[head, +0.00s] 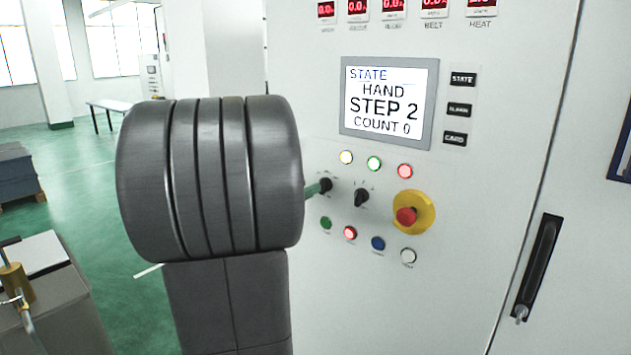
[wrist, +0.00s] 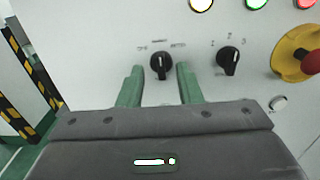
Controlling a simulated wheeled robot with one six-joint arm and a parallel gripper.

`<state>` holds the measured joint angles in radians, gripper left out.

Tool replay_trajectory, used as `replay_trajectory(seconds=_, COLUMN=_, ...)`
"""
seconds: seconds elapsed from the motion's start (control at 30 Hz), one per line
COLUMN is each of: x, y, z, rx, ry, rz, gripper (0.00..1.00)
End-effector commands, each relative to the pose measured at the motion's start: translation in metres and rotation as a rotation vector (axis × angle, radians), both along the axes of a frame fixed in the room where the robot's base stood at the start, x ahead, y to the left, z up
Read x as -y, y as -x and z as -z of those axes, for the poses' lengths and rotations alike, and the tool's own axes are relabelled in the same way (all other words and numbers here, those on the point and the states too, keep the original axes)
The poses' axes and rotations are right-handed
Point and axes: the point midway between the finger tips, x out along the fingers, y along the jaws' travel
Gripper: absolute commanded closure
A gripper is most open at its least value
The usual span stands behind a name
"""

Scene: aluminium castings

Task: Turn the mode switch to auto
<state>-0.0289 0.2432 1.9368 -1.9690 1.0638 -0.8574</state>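The mode switch (wrist: 161,66) is a black rotary knob on the grey panel, with small labels above it. Its pointer looks roughly upright, toward the middle label. In the head view the switch (head: 326,185) shows just right of my arm's end. The screen (head: 387,104) reads HAND, STEP 2, COUNT 0. My gripper (wrist: 160,70) is open, its two green fingers left and right of the knob with gaps on both sides. I cannot tell how deep the fingertips reach. In the head view my wrist hides most of the gripper (head: 313,190).
A second black selector (wrist: 229,61) is close to the right finger. A red emergency stop (head: 406,216) on a yellow base is further right. Lit buttons (head: 374,163) sit above the knobs, and more buttons (head: 350,233) below. A cabinet handle (head: 538,265) is at right.

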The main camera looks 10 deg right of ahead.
Motion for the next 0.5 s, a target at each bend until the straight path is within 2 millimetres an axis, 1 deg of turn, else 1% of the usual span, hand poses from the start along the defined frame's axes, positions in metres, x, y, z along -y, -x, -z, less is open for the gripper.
replay_trajectory(seconds=0.03, x=0.008, y=-0.005, z=-0.001, rx=-0.002, ry=0.001, rz=0.004, gripper=0.68)
replay_trajectory(seconds=0.2, x=0.025, y=-0.018, z=-0.001, rx=-0.001, ry=0.0, rz=0.003, gripper=0.68)
replay_trajectory(seconds=0.33, x=0.032, y=-0.025, z=-0.001, rx=0.0, ry=0.0, rz=0.001, gripper=0.68)
replay_trajectory(seconds=0.5, x=0.035, y=-0.027, z=0.0, rx=0.001, ry=-0.001, rz=0.0, gripper=0.68)
